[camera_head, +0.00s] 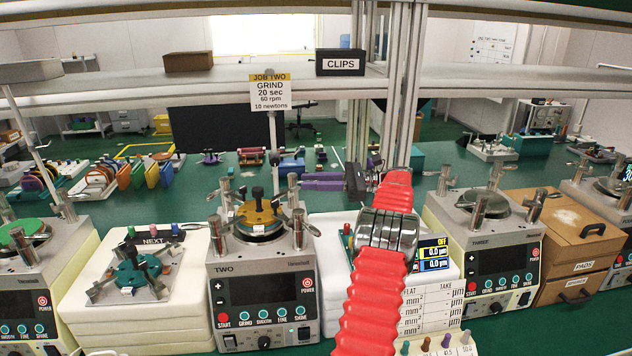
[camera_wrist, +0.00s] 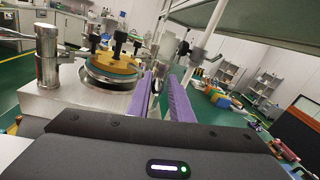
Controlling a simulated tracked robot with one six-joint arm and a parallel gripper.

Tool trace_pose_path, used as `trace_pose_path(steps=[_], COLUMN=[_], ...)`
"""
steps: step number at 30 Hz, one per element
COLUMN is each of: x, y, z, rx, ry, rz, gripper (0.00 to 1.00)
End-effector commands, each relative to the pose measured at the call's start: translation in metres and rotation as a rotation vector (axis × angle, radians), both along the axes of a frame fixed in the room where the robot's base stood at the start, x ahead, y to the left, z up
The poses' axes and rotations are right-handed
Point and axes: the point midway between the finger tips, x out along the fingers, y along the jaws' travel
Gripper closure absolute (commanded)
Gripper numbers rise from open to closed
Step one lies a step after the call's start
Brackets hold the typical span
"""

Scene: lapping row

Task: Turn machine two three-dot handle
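Machine two (camera_head: 262,290) is a grey box with a round lapping plate, a yellow-brown disc and several silver posts with lever handles on top. A silver lever handle (camera_head: 312,229) sticks out at its front right post (camera_head: 298,230). In the wrist view, a large silver post (camera_wrist: 47,58) stands at left and the yellow disc (camera_wrist: 116,62) lies behind. The dot marks are too small to tell, so I cannot say which handle has three. My gripper (camera_head: 305,180) has purple fingers, held above and behind machine two's right side. They also show in the wrist view (camera_wrist: 160,75), apart and empty.
Machine three (camera_head: 490,250) is further right. A CLIPS box (camera_head: 341,62) sits on the shelf above.

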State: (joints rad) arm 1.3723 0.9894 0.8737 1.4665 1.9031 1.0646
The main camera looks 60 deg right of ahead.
Motion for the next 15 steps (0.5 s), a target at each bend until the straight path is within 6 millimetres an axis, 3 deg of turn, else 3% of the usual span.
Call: trace_pose_path(steps=[5,15], x=[-0.0014,-0.0056], y=[-0.0010,-0.0042], z=[-0.0004,-0.0007], rx=[0.000,0.000], ry=[0.000,0.000], rz=[-0.003,-0.007], gripper=[0.68,0.68])
